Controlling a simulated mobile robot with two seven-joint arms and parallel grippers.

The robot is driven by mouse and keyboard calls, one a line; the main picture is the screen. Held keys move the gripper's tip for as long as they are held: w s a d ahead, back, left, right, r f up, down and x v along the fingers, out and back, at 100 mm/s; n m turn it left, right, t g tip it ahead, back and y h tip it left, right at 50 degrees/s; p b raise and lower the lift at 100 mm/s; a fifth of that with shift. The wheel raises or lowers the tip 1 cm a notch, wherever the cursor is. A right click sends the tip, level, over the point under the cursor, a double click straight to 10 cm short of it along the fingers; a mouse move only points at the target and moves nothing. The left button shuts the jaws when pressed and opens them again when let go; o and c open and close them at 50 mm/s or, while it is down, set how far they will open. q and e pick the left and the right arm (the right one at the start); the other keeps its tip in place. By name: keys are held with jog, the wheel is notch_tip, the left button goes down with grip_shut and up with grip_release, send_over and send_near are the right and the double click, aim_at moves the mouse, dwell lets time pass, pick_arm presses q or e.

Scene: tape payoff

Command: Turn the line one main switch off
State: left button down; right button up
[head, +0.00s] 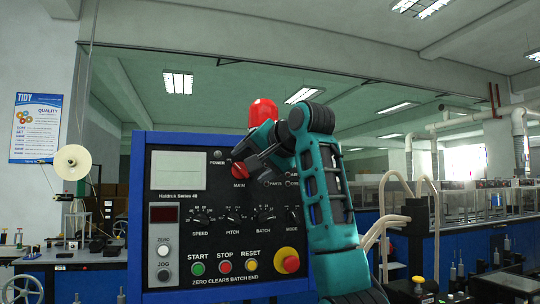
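The control panel (217,209) has a blue frame and a black face. The main switch is a red knob (239,170) in its upper part, with the word MAIN under it. Its handle looks slanted, and part of it is hidden by my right gripper. My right gripper (247,161), on a teal and black arm from the lower right, has its dark fingers at the knob. I cannot tell whether they touch it or how far they are apart. My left gripper is not in view.
A red beacon (262,112) stands above the panel. Below the switch are several black dials, green, red and yellow buttons, and a red emergency stop (290,261) on a yellow base. My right arm covers the panel's right side. A tape reel (72,162) stands at left.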

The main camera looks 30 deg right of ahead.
jog(key=b+v, duration=0.1)
jog(key=v, duration=0.8)
